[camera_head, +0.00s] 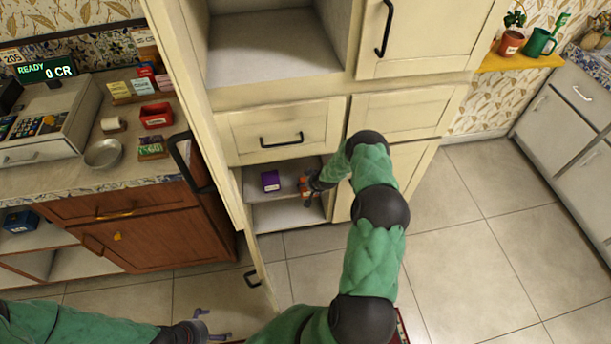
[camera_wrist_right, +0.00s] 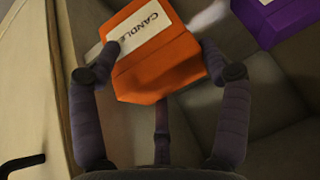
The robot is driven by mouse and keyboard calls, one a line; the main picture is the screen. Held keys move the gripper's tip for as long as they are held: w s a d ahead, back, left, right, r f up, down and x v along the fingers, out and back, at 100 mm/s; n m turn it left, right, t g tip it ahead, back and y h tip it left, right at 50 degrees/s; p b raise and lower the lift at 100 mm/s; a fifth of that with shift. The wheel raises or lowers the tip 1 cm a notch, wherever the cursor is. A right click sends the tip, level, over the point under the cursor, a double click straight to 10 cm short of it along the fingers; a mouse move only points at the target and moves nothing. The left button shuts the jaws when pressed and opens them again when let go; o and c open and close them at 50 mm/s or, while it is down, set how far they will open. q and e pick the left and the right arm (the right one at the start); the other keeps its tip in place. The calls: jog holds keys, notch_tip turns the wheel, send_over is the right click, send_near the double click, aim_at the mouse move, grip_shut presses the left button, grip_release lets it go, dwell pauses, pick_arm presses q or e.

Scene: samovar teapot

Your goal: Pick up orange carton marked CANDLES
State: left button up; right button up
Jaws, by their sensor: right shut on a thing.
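The orange carton (camera_wrist_right: 160,62) has a white label reading "CANDLE" with the end cut off, and it sits tilted between my right gripper's fingers (camera_wrist_right: 160,65) in the right wrist view. In the head view the carton (camera_head: 304,186) shows small inside the open lower cabinet, with my right gripper (camera_head: 309,187) closed on it. I cannot tell whether the carton touches the shelf.
A purple box (camera_head: 270,181) stands on the same shelf (camera_head: 258,198), left of the carton; it also shows in the right wrist view (camera_wrist_right: 278,18). The open cabinet door (camera_head: 262,275) is on the left. A drawer (camera_head: 280,132) is above. The floor at right is clear.

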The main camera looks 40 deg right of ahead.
jog(key=s+p, duration=0.1)
jog(key=s, duration=0.2)
jog(key=s+a+p, duration=0.1)
jog(key=s, duration=0.3)
jog(key=s+a+p, duration=0.1)
jog(key=s, duration=0.3)
jog(key=shift+a, duration=0.15)
